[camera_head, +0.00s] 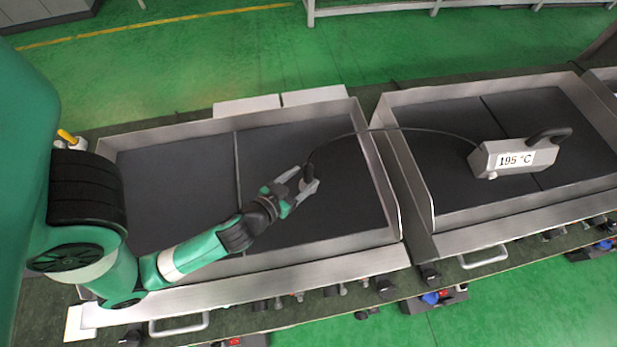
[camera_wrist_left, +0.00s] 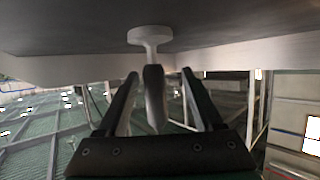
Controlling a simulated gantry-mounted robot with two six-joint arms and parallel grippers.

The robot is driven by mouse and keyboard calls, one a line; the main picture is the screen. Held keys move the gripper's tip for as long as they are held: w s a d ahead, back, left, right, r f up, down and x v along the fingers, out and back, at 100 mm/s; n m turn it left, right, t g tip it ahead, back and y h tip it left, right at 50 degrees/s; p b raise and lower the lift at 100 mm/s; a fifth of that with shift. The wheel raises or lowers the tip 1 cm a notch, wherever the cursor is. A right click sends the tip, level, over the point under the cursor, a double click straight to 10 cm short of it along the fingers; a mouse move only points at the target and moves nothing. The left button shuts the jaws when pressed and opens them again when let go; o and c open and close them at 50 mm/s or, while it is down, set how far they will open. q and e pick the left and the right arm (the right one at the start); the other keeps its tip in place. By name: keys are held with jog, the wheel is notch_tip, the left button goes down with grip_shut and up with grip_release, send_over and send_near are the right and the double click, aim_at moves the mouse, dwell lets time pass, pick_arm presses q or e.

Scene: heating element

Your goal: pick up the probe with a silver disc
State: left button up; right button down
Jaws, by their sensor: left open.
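The probe (camera_head: 309,172) stands on the dark right plate of the left griddle, with a black cable leaving its top. In the left wrist view its pale silver disc (camera_wrist_left: 150,36) faces the dark plate, and its handle (camera_wrist_left: 155,92) points back toward my gripper. My left gripper (camera_head: 306,179) is open, with its fingers on either side of the probe handle. The left wrist view also shows the two fingers (camera_wrist_left: 160,76) apart, with visible gaps beside the handle. My right gripper is in neither view.
The cable (camera_head: 425,130) runs over the griddle walls to a grey meter (camera_head: 515,157) reading 195 °C on the right griddle (camera_head: 433,212). Raised metal walls edge the left griddle (camera_head: 375,170). Its left plate (camera_head: 175,180) is bare apart from my arm above it.

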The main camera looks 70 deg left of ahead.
pick_arm(q)
jog(key=x, duration=0.2)
jog(key=b+x, duration=0.1)
jog(key=x, duration=0.2)
jog(key=shift+w+d, duration=0.2)
jog(key=shift+w, duration=0.15)
grip_shut()
